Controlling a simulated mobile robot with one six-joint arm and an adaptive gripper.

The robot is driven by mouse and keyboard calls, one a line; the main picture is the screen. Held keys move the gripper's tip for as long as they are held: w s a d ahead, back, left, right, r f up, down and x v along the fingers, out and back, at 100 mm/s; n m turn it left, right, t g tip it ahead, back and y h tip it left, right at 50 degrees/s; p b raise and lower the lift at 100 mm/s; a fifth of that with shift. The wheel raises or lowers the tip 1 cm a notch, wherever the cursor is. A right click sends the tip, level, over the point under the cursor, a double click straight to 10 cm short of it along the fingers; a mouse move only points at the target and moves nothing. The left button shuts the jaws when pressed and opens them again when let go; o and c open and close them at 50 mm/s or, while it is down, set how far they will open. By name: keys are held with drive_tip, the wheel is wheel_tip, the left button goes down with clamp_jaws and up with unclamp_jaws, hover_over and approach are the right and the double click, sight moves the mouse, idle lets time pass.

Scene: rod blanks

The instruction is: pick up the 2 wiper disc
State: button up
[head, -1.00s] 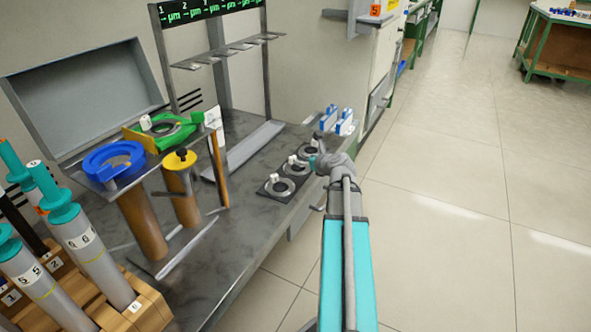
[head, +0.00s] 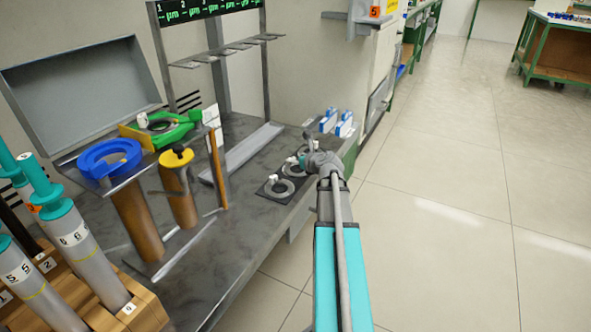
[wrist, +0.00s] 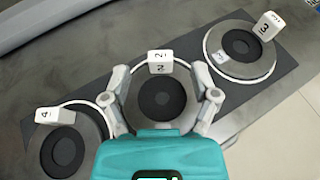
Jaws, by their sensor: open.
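The 2 wiper disc (wrist: 158,80) lies in the middle of the wrist view, a grey ring with a dark centre. Its white tag block (wrist: 160,62) marked 2 stands at its far edge. My gripper (wrist: 161,97) is open, with one finger on each side of the disc. Whether the fingers touch it I cannot tell. My gripper's teal body covers the disc's near edge. In the head view my gripper (head: 309,147) is over the disc row at the bench edge and partly hides it.
The 3 disc (wrist: 218,62) is at upper right and the 4 disc (wrist: 47,135) at lower left, close to the fingers. All sit on a dark mat (wrist: 285,92). Blue-and-white blocks (head: 345,124) stand behind. A yellow-topped cylinder (head: 176,160) stands left.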

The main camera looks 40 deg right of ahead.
sight(293, 159)
drive_tip(key=shift+b+x, duration=0.75)
drive_tip(key=shift+x, duration=1.35)
drive_tip(key=shift+s+f, duration=0.1)
drive_tip(key=shift+f, duration=0.05)
clamp_jaws()
